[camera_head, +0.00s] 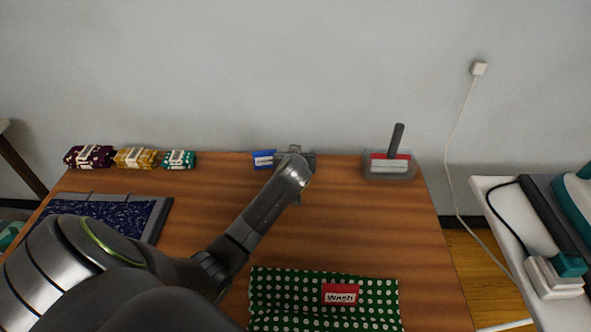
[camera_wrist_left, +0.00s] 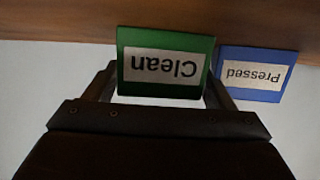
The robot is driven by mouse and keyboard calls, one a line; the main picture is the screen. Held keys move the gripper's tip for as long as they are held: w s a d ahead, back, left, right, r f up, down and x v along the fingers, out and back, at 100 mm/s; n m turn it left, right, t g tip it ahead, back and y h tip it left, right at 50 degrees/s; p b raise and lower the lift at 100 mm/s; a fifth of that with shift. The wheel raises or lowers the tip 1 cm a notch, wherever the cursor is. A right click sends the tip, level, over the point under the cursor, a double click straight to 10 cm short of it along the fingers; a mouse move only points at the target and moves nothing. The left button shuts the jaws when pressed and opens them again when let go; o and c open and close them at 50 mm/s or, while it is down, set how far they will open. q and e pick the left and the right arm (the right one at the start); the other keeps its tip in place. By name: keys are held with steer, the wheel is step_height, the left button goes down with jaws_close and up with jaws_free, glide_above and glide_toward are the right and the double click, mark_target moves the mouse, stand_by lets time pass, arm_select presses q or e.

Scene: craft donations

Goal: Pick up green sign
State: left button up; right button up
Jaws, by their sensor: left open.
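The green sign (camera_wrist_left: 164,62) reads "Clean" and appears upside down in the left wrist view. It sits between the two fingers of my left gripper (camera_wrist_left: 165,85), which is open around it; I cannot tell whether either finger touches it. In the head view my left gripper (camera_head: 296,157) is at the back edge of the wooden table, and it hides the green sign there. A blue sign (camera_wrist_left: 254,74) reading "Pressed" stands right beside the green one; it also shows in the head view (camera_head: 262,160). My right gripper is not in view.
Patterned fabric bundles (camera_head: 134,158) line the back left of the table (camera_head: 350,225). A clear tray (camera_head: 389,172) with a dark handle and red label is back right. Green dotted cloth (camera_head: 275,300) with a red "Wash" sign (camera_head: 341,294) lies in front.

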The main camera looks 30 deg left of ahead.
arm_select(q)
steer(key=c, duration=0.7)
steer(key=shift+c, duration=0.2)
